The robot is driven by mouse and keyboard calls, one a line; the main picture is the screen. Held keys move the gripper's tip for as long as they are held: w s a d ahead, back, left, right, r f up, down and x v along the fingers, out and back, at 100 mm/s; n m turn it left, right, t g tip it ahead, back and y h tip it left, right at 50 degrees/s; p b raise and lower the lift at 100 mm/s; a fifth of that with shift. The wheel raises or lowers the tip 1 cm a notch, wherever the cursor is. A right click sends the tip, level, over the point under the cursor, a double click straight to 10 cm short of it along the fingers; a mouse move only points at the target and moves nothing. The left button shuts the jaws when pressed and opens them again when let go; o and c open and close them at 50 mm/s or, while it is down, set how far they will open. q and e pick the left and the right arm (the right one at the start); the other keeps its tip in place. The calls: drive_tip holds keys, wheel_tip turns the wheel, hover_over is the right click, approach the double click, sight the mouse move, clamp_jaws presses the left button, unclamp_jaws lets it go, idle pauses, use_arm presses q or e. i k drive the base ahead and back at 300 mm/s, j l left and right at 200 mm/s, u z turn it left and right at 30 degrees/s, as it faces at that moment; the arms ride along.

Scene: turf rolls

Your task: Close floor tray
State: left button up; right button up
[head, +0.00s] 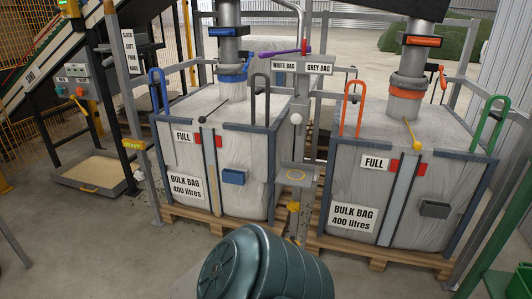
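A shallow dark-framed floor tray (62,183) lies on the concrete at the left in the head view. It holds a flat layer of pale sandy material (95,168). The tray extends forward from below a grey control box (74,88). Its back end is partly hidden by dark posts, so I cannot tell how far it sits out. Neither of my grippers is in view.
Two full bulk bags (180,160) (352,190) stand on wooden pallets in the middle and right. A grey post (136,130) stands just right of the tray. Floor before the tray is mostly clear.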

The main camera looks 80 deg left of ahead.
sight(99, 171)
drive_tip(key=u, duration=4.15)
drive_tip(key=i+l, duration=0.15)
drive_tip(key=i, duration=0.45)
drive_tip(key=i+l, duration=0.1)
drive_tip(key=i, duration=0.45)
drive_tip(key=i+l, duration=0.15)
drive_tip(key=i, duration=0.45)
drive_tip(key=i+l+u, duration=0.1)
drive_tip(key=i, duration=0.45)
drive_tip(key=i+j+u, duration=0.1)
drive_tip(key=i+u, duration=0.15)
drive_tip(key=i, duration=1.4)
drive_tip(key=i+z, duration=1)
drive_tip(key=i+j+z, duration=0.3)
drive_tip(key=z, duration=0.15)
